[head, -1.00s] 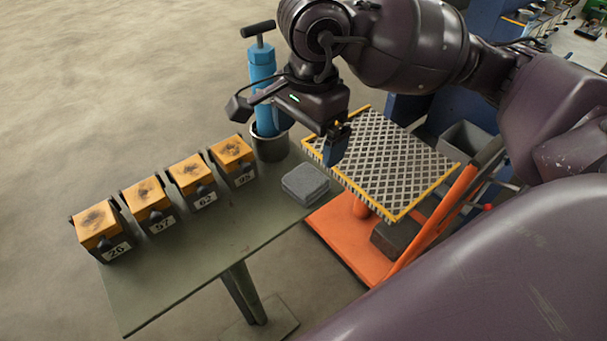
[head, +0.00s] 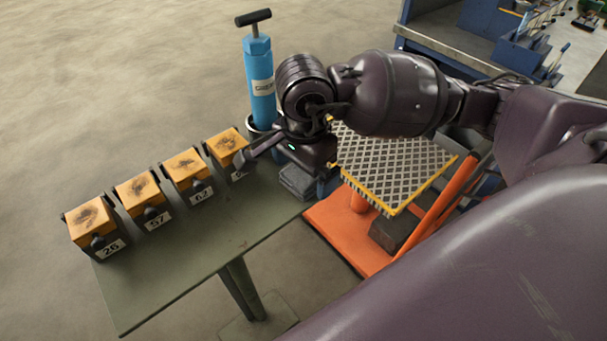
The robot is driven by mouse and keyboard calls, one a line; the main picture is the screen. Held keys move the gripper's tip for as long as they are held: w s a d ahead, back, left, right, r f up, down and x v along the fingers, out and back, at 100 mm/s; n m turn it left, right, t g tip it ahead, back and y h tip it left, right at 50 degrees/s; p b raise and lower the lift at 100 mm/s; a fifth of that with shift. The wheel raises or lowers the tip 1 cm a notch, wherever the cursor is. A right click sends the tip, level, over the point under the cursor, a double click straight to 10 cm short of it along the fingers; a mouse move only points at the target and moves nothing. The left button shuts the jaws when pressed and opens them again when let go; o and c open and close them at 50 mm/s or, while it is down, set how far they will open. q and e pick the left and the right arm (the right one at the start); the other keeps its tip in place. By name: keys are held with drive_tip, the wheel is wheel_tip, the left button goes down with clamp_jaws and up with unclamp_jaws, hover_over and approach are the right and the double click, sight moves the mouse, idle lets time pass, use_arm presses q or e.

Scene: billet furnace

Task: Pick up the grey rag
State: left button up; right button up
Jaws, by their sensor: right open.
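The grey rag (head: 296,182) is a folded, squarish pad lying on the green table (head: 215,245) near its right end. My right gripper (head: 284,172) is open and low over the rag, with one finger toward the left and the other at the rag's right side. The gripper body hides the rag's back part, and I cannot tell whether the fingers touch it. My left gripper is not in view.
Several orange-topped numbered blocks (head: 160,198) stand in a row left of the gripper, the nearest close to its left finger. A blue grease pump (head: 259,88) stands behind. An orange lift cart with a grated top (head: 385,165) is at right. The table's front is clear.

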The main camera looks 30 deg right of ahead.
drive_tip(key=shift+f, duration=0.35)
drive_tip(key=c, duration=1)
drive_tip(key=shift+o, duration=0.2)
wheel_tip(320, 180, up, 20)
drive_tip(key=shift+r+p, duration=0.1)
drive_tip(key=shift+p, duration=0.9)
